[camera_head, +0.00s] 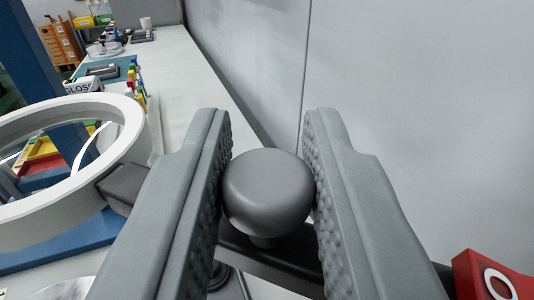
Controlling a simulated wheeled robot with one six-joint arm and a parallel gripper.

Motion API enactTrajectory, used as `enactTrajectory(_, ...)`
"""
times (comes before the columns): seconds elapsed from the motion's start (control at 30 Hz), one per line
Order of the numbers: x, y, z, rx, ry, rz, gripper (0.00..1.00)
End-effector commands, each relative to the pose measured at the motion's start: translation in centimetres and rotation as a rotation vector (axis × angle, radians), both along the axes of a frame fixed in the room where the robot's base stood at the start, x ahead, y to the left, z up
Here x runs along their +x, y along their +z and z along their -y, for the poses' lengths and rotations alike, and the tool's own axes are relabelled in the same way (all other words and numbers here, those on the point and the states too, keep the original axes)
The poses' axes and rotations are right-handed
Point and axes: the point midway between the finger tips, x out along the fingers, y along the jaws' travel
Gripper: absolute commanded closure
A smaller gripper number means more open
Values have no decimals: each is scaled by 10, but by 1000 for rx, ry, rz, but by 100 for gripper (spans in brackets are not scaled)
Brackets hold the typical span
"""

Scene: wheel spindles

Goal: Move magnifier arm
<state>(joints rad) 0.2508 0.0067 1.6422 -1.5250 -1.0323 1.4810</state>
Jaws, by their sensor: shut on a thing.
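The magnifier's white ring head (128,135) is at the left, seen at a slant, with coloured things showing through its opening. A dark grey bracket (122,186) joins the ring toward the middle, where my left finger hides part of it. A round grey knob (267,192) stands on the dark magnifier arm (270,255), low in the middle. My gripper (268,180) is shut on the knob, with one textured pad against each side. The rest of the arm is partly hidden by my fingers.
A pale bench (185,80) runs away along a grey wall (420,90) close on the right. A red block (492,278) sits at the lower right.

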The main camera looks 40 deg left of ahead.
Motion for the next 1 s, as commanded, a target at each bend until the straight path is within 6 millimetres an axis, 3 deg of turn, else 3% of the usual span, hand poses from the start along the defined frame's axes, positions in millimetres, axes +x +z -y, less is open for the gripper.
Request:
enactTrajectory(0.43,-36,0,22,0,283,1,100)
enactTrajectory(1.0,-44,0,28,0,355,1,100)
